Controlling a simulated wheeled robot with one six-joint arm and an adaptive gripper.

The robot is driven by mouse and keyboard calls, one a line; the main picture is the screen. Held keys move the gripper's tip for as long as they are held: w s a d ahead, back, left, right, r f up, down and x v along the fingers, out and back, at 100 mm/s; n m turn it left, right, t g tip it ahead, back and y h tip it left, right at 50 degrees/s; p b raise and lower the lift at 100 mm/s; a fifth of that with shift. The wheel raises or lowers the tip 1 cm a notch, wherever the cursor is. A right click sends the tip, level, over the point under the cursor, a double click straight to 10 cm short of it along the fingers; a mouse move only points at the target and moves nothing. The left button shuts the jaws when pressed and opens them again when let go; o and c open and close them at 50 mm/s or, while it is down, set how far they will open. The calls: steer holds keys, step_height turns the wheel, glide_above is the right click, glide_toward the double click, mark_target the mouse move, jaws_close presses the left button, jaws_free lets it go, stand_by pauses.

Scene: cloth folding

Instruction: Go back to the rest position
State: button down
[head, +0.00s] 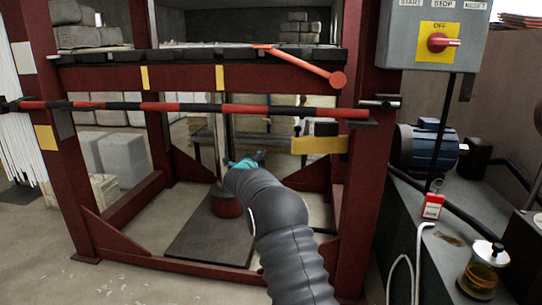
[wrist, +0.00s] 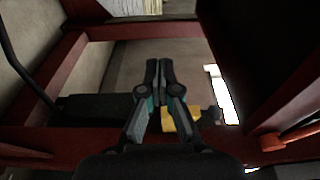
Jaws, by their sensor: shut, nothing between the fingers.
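My gripper (head: 246,161) shows small and teal in the head view, at the far end of my dark grey arm, inside the opening of a dark red steel frame (head: 350,215). In the wrist view my gripper (wrist: 159,68) has its two dark fingers together, with nothing between them. It appears apart from the frame's beams. My arm hides part of the frame's lower right. No cloth shows in either view.
A red and black striped bar (head: 190,107) crosses the frame's front. A red lever (head: 310,68) sticks out above it. A grey control box (head: 432,35) with a red switch hangs at right. A blue motor (head: 425,148) and a jar (head: 484,270) sit on the bench below.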

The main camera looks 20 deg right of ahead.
steer(key=shift+a, duration=0.2)
